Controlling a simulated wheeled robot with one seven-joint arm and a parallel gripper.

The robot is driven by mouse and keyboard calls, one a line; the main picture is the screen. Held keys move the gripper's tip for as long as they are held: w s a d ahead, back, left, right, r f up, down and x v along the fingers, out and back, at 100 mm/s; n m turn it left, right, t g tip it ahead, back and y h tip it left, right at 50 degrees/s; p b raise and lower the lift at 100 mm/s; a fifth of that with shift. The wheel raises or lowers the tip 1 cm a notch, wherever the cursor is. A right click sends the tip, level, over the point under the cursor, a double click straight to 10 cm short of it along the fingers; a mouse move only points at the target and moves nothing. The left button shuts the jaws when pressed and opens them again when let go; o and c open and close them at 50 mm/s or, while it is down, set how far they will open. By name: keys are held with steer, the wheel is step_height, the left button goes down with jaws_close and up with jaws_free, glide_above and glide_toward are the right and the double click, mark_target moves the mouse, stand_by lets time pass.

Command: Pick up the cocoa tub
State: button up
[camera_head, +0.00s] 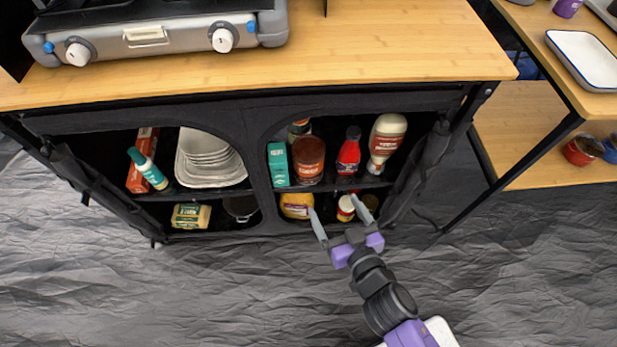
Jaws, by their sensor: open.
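A brown-red tub with a pale label, which looks like the cocoa tub (308,160), stands upright on the upper shelf of the right-hand cabinet opening. Its label is too small to read. A teal box (278,165) stands close on its left and a red bottle (349,153) on its right. Another container shows partly behind it. My gripper (334,206) is open and empty, its two fingers pointing at the cabinet. In the picture it is below and slightly right of the tub, apart from it, in front of the lower shelf.
A yellow pack (296,205) and a red-and-white jar (346,208) are on the lower shelf near my fingers. A white bottle (387,142) stands at the upper shelf's right. The wooden counter (390,45) overhangs the shelves. A dark divider separates the two openings.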

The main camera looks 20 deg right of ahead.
steer(key=h+b, duration=0.1)
steer(key=b, duration=0.7)
glide_toward(313, 173)
steer(key=shift+m+t, duration=0.3)
steer(key=shift+t, duration=0.1)
steer(key=x, duration=0.4)
steer(key=shift+w+f, duration=0.2)
steer(key=shift+f, duration=0.25)
steer(key=x, duration=0.3)
steer(key=shift+w, duration=0.15)
steer(key=shift+f+b+x, duration=0.15)
steer(key=shift+b+x, duration=0.1)
steer(key=shift+x, duration=1.05)
steer(key=shift+f+b+x, duration=0.1)
steer(key=shift+b+x, duration=0.1)
steer(key=shift+x, duration=1.15)
steer(key=shift+c, duration=0.5)
steer(key=c, duration=1.1)
steer(key=shift+c, duration=1.1)
steer(key=shift+r, duration=0.1)
